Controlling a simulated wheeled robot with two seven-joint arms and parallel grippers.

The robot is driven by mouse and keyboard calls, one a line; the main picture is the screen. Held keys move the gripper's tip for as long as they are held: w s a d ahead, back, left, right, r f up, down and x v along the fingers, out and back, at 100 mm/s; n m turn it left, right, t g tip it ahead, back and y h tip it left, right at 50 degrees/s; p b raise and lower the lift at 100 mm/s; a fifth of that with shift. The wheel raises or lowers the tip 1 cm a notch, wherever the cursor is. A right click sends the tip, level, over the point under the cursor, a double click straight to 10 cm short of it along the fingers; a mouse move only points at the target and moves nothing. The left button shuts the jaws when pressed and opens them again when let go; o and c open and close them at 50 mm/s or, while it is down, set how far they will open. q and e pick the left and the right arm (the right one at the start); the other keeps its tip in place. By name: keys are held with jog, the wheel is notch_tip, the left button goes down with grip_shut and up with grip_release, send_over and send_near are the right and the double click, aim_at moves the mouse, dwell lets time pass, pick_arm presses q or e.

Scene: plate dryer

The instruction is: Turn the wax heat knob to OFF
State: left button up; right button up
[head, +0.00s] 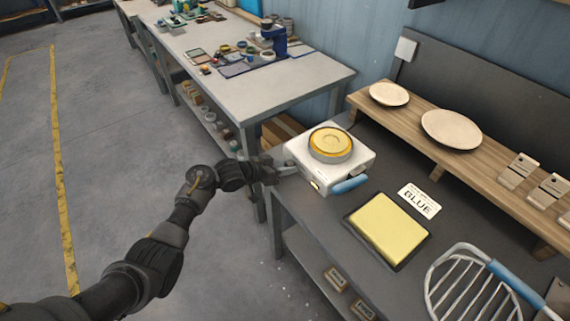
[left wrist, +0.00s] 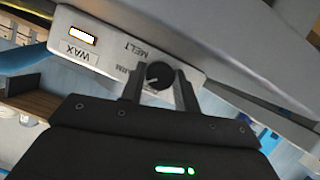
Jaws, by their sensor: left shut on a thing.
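The white wax heater (head: 311,176) stands on the left end of the dark bench, with a round pan of yellow wax (head: 331,142) on top. My left gripper (head: 279,170) is at the heater's left side. In the left wrist view its fingers (left wrist: 160,90) are shut on the black round knob (left wrist: 158,75), one on each side. The labels WAX and MELT and part of another label show upside down around the knob. A small orange light (left wrist: 82,35) glows on the panel. I cannot tell exactly where the knob points. My right gripper is not in view.
A blue handle (head: 350,184) sticks out at the heater's front right. A wooden shelf (head: 420,125) with plates stands behind. The floor at left is clear.

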pick_arm(q)
jog(key=shift+n+g+h, duration=0.4)
jog(key=shift+n, duration=0.7)
jog(key=o, duration=0.9)
jog(key=shift+o, duration=0.2)
